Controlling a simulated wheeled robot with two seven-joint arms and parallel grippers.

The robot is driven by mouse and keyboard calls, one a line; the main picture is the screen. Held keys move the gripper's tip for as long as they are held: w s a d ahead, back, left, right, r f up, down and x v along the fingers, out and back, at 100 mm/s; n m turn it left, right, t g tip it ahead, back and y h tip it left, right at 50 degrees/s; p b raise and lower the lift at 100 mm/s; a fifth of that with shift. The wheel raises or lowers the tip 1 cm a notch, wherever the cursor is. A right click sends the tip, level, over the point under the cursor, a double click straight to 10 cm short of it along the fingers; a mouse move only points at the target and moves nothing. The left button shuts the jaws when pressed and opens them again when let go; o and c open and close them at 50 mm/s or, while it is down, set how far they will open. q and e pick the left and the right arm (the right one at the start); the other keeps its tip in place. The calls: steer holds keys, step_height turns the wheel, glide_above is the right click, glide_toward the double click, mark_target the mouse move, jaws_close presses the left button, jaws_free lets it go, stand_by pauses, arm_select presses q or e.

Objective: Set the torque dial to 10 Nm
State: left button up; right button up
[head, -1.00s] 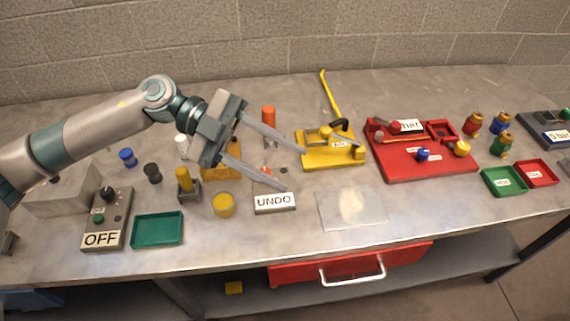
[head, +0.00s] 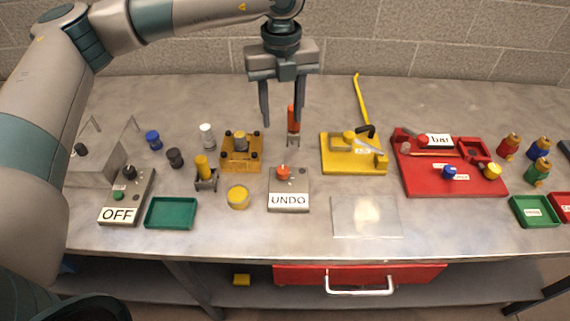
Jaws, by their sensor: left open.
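Small marks around the dial are too small to read. My left gripper (head: 282,122) is open, fingers pointing down, above and behind this box and apart from the dial. An orange-handled tool (head: 293,120) stands upright by its right finger, which partly overlaps it in the head view; I cannot tell whether they touch. The gripper holds nothing that I can see. My right gripper is not in view.
Left of the dial box are a wooden block (head: 241,157), a yellow round piece (head: 238,198), a green tray (head: 171,213) and a box marked OFF (head: 127,199). Right are a clear plate (head: 366,216), a yellow fixture (head: 352,154) and a red fixture (head: 449,181).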

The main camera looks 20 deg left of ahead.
arm_select(q)
steer(key=shift+d+f, duration=0.1)
steer(key=p, duration=0.6)
glide_toward(283, 169)
step_height(283, 169, down, 7)
steer(key=shift+r, duration=0.15)
steer(key=shift+f, duration=0.9)
steer(key=c, duration=1)
